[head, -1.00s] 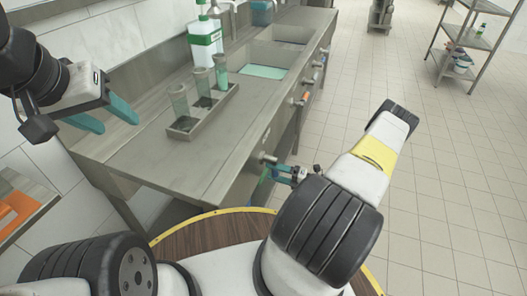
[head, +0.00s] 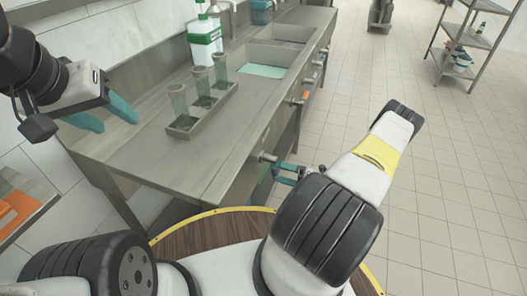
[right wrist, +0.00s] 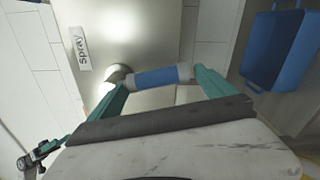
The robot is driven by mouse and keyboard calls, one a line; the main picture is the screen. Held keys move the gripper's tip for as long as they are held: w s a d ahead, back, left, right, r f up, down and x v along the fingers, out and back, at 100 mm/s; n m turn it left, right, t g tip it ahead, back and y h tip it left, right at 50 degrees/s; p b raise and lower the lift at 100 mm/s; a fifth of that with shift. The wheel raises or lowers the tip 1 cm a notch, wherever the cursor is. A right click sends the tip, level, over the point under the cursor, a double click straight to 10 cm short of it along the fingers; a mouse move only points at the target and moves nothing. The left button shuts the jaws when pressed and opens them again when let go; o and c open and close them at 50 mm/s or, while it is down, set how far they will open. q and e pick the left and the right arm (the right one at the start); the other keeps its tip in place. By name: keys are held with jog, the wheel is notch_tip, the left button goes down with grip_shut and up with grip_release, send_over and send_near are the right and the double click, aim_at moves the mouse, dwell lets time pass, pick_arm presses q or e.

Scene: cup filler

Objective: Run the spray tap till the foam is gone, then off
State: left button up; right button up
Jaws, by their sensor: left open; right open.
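In the head view, pale green foam or liquid (head: 262,70) lies in the near sink basin. In the right wrist view, a panel carries a "Spray" label (right wrist: 81,48). Next to it a tap lever with a blue grip (right wrist: 158,77) sticks out from a round metal base. My right gripper (right wrist: 163,88) is open, with one teal finger near each end of the blue grip; I cannot tell whether they touch it. In the head view it is low at the counter's front (head: 283,172), partly hidden by my arm. My left gripper (head: 112,117) is open and empty at the upper left.
A tray (head: 184,131) with three tall glasses (head: 200,85) stands on the steel counter (head: 165,165). A white and green bottle (head: 203,42) stands behind. More knobs line the counter front. A blue bin (right wrist: 270,48) shows in the right wrist view.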

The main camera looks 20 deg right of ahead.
jog(key=v, duration=0.5)
jog(key=shift+s+d, duration=0.15)
jog(key=shift+d, duration=0.05)
dwell(0.5)
